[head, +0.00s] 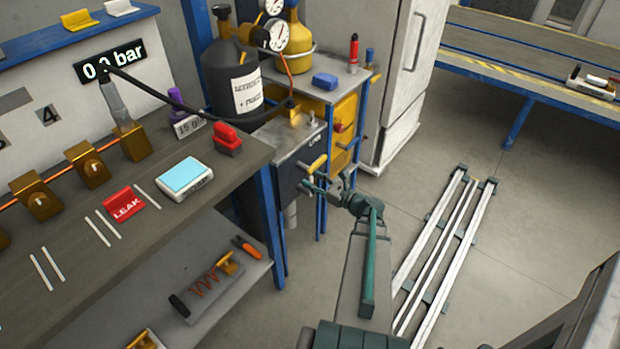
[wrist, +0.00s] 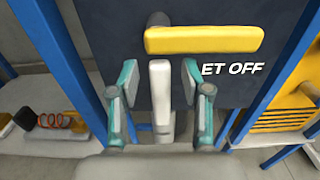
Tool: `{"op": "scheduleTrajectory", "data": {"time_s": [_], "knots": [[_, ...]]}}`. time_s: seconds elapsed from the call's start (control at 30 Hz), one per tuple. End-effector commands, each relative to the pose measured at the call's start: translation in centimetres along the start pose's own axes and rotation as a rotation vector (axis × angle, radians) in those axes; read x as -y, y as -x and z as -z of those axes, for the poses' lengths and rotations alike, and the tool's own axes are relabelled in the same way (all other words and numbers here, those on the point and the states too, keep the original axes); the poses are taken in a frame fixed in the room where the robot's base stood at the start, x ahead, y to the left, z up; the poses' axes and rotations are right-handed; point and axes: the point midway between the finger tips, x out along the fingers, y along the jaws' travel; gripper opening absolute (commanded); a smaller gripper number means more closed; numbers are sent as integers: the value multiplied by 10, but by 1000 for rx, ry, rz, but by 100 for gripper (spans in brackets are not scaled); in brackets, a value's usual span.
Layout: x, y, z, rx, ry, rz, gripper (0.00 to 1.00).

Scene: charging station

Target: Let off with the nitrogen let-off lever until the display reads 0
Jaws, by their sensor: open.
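The let-off lever (wrist: 203,40) is a yellow bar, lying nearly level across a dark panel (wrist: 110,40) with the partly visible lettering "ET OFF". It also shows in the head view (head: 317,164). My gripper (wrist: 160,82) is open, with its fingertips below the lever and apart from it; in the head view it is just below the lever (head: 322,184). A pale upright pipe (wrist: 160,95) shows between the fingers; I cannot tell how far behind them it is. The black display (head: 110,64) appears to read 0.0 bar, with a hose crossing near its digits.
Blue frame posts (wrist: 60,60) flank the panel. A dark nitrogen cylinder (head: 232,70) and a yellow cylinder (head: 292,30) with gauges stand behind. The workbench (head: 220,165) is at the left. Rails (head: 445,250) lie on the floor at the right, with open floor around them.

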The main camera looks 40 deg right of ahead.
Motion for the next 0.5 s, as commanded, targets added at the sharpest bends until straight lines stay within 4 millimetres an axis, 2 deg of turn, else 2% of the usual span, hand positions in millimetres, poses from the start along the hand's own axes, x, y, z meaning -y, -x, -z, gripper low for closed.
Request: {"op": "scheduleTrajectory", "data": {"time_s": [0.2, 0.5], "knots": [[0, -15, 0, 0, 0, 0, 48], [0, -16, 0, 0, 0, 1, 48]]}}
